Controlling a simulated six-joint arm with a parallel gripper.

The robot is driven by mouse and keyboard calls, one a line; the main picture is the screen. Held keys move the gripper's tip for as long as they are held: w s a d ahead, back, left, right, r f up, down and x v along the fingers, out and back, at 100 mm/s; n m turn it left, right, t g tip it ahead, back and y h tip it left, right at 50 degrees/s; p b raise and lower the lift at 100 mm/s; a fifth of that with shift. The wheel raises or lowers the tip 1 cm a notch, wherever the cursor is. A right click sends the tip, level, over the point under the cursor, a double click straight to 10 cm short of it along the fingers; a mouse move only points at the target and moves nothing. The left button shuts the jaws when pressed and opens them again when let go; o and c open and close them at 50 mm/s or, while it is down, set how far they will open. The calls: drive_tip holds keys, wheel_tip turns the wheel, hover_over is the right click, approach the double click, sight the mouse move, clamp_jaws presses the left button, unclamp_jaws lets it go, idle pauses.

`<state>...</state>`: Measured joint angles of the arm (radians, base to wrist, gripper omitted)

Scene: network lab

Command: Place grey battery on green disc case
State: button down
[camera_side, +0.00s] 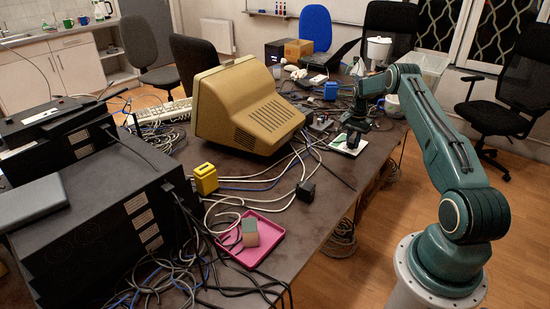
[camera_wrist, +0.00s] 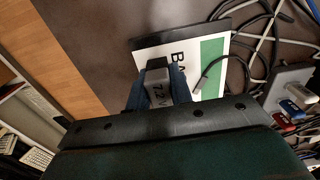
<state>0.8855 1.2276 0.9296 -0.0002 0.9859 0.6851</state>
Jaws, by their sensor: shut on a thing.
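The grey battery (camera_wrist: 157,80), marked 7.2V, is between the blue fingers of my gripper (camera_wrist: 155,92) in the wrist view. My gripper is shut on it. The green disc case (camera_wrist: 213,52) is a flat white and green case with dark edges and large black letters. The battery overlaps the near edge of the case in that view; I cannot tell whether they touch. In the side view my gripper (camera_side: 354,138) is low over the case (camera_side: 346,149), which lies near the table's right edge. The battery is not clear there.
Cables lie beside the case, along with a grey hub (camera_wrist: 288,90) with coloured plugs. A beige monitor (camera_side: 245,105) stands to the left. A pink tray (camera_side: 267,250) with a block, a yellow object (camera_side: 206,178) and a black adapter (camera_side: 306,192) are nearer the camera.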

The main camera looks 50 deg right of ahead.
sight(354, 136)
drive_tip(key=shift+f, duration=0.4)
drive_tip(key=shift+f, duration=0.1)
drive_tip(key=c, duration=1.3)
unclamp_jaws()
drive_tip(key=shift+o, duration=0.2)
wheel_tip(354, 136, up, 12)
drive_tip(key=shift+r, duration=0.15)
